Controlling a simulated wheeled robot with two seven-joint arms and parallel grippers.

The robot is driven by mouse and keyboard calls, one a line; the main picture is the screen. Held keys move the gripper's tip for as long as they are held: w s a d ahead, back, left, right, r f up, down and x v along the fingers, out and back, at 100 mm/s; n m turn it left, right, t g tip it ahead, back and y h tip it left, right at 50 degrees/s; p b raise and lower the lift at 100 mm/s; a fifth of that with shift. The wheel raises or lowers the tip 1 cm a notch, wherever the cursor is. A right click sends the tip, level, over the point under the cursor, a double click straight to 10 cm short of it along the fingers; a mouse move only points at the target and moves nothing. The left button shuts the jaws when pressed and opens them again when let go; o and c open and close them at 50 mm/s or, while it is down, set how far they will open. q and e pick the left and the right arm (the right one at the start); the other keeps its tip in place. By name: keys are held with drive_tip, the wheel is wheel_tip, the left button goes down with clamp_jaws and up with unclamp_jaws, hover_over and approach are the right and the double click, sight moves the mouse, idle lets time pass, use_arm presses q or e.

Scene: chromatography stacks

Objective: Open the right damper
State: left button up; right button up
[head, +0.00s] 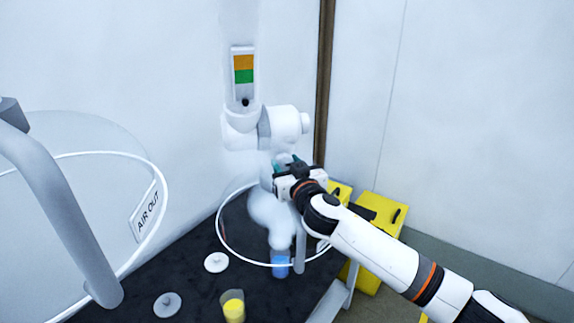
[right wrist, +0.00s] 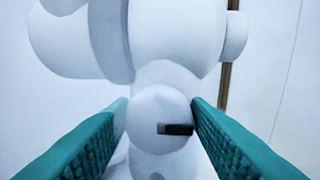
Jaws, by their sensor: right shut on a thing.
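The right extraction arm (head: 268,208) is a white jointed duct that comes down from a wall mount and ends in a clear hood with a white ring (head: 222,247). My right gripper (head: 287,162) reaches in from the right, level with the duct's middle. In the right wrist view its teal fingers (right wrist: 158,106) are shut on a round white damper knob (right wrist: 150,116), one on each side. In the head view the gripper hides the knob. My left gripper is out of view.
A grey duct (head: 62,200) with a hood labelled AIR OUT (head: 146,212) stands at the left. A blue container (head: 280,264), a yellow-filled cup (head: 233,307) and white discs (head: 216,262) are on the dark bench. Yellow boxes (head: 378,215) stand behind my right arm.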

drive_tip(key=n+p, duration=0.2)
drive_tip(key=n, duration=0.2)
drive_tip(key=shift+a+r+n, duration=0.1)
drive_tip(key=shift+n, duration=0.2)
drive_tip(key=n+p, duration=0.1)
drive_tip(key=n, duration=0.3)
drive_tip(key=shift+s+a+g+h+p, duration=0.1)
drive_tip(key=shift+g+h+p, duration=0.2)
drive_tip(key=shift+h+p, duration=0.1)
drive_tip(key=n+p, duration=0.1)
drive_tip(key=n, duration=0.3)
drive_tip(key=shift+a+h+p, duration=0.1)
drive_tip(key=shift+h+p, duration=0.2)
drive_tip(key=shift+h, duration=0.1)
drive_tip(key=shift+f+n+p, duration=0.15)
drive_tip(key=shift+n+p, duration=0.1)
drive_tip(key=shift+n, duration=0.8)
drive_tip(key=shift+f+n+p, duration=0.1)
drive_tip(key=shift+n+p, duration=0.15)
drive_tip(key=shift+n, duration=0.8)
drive_tip(key=shift+h, duration=0.3)
drive_tip(key=o, duration=0.9)
drive_tip(key=shift+o, duration=0.2)
drive_tip(key=shift+s, duration=0.1)
